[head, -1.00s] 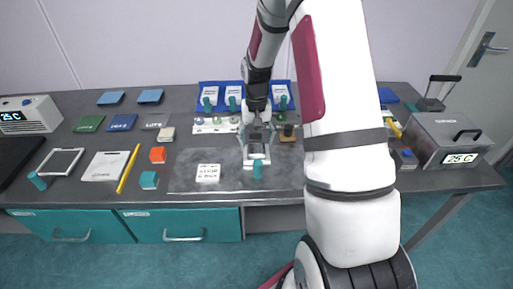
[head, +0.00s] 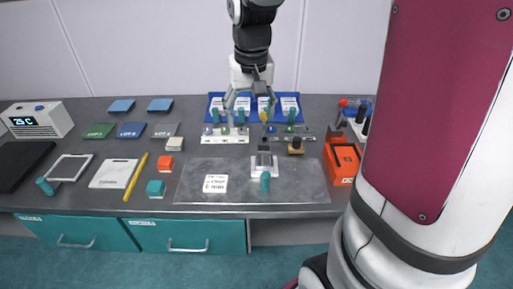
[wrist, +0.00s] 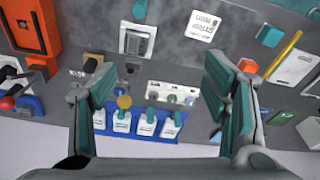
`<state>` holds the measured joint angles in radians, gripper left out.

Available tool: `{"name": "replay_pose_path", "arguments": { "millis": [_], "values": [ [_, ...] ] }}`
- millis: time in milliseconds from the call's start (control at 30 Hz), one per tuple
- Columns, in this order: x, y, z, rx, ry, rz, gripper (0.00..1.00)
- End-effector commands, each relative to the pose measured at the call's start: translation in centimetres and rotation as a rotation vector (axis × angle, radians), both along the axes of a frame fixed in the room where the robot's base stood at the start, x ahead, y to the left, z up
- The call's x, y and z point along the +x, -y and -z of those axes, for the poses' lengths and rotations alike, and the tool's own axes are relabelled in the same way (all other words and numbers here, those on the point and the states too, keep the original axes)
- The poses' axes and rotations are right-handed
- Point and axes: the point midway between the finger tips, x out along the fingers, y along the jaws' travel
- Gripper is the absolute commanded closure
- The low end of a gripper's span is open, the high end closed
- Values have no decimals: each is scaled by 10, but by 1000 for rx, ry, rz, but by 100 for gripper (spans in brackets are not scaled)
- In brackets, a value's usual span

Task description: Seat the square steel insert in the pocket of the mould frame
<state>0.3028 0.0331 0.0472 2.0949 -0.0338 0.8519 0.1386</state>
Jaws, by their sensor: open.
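The mould frame (head: 277,172), pale metal with a teal handle at its front, lies on the steel plate in the head view. It also shows in the wrist view (wrist: 151,31). A dark grey square block, which looks like the steel insert (head: 264,159), is at the frame's pocket; the wrist view shows its grey square face (wrist: 134,43) inside the frame's outline. I cannot tell whether it sits flush. My gripper (head: 250,106) is open and empty, raised behind the frame over the blue rack. Its spread fingers (wrist: 160,80) show in the wrist view, apart from the frame.
A blue rack (head: 215,101) with several teal-handled tools and a white strip with knobs (head: 225,138) stand behind the plate. An orange box (head: 342,163) is to the right. A labelled white card (head: 215,184) lies on the plate (head: 300,195), whose front right is clear.

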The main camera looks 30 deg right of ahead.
Motion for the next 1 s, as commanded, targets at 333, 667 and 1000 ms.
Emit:
{"name": "replay_pose_path", "arguments": {
  "millis": [333,667,1000],
  "values": [
    [-102,-74,-61,-46,163,-216,31],
    [-171,-104,-64,-55,270,-359,31],
    [-179,-106,-62,-56,280,-375,31]
  ]
}}
